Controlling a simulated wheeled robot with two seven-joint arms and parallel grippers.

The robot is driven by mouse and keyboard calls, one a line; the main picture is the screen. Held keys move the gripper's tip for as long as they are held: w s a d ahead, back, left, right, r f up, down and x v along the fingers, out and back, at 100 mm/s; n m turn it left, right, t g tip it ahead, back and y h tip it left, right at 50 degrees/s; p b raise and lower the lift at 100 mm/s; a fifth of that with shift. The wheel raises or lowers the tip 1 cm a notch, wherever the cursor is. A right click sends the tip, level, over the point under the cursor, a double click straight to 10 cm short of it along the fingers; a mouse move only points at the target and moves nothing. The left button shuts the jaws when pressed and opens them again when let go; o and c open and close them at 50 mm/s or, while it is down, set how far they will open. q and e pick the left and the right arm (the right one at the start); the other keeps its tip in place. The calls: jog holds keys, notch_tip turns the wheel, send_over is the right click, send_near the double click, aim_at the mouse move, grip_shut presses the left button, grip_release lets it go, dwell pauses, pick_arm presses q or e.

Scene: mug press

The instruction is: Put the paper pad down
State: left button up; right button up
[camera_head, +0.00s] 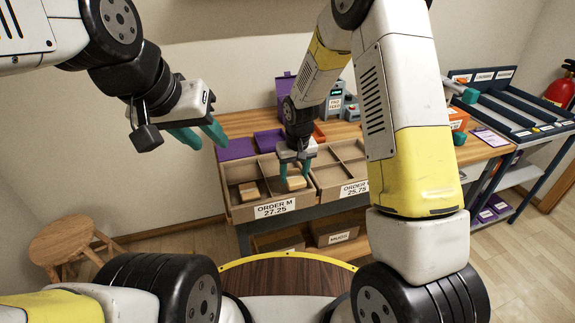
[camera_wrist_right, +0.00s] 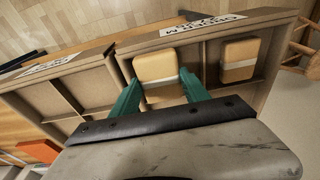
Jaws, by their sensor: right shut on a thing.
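The paper pad (camera_head: 297,183) is a tan block with a pale band. My right gripper (camera_head: 294,174) is shut on it, with a teal finger on each side. It is low in the right compartment of the ORDER M 27.25 box (camera_head: 236,213); I cannot tell whether it touches the floor. The right wrist view shows the held pad (camera_wrist_right: 155,65) between the fingertips of the right gripper (camera_wrist_right: 160,82). A second, similar pad (camera_head: 249,191) lies in the left compartment and also shows in the wrist view (camera_wrist_right: 239,52). My left gripper (camera_head: 203,135) is open and empty, left of the box.
A second divided box (camera_head: 342,173), labelled 25.75, stands close on the right and looks empty. Purple trays (camera_head: 236,149) lie behind the ORDER M box. A wooden stool (camera_head: 62,240) stands on the floor at left. A blue rack (camera_head: 520,105) stands at right.

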aim_at(288, 174)
jog(key=shift+w+a+f, duration=0.15)
jog(key=shift+w+a, duration=0.6)
jog(key=shift+a, duration=0.15)
jog(key=shift+w+a+f, duration=0.1)
jog(key=shift+a+f, duration=0.1)
jog(key=shift+f, duration=0.05)
jog(key=shift+d+f, duration=0.1)
jog(key=shift+f, duration=1.4)
jog(key=o, duration=1.3)
jog(key=shift+f, duration=0.15)
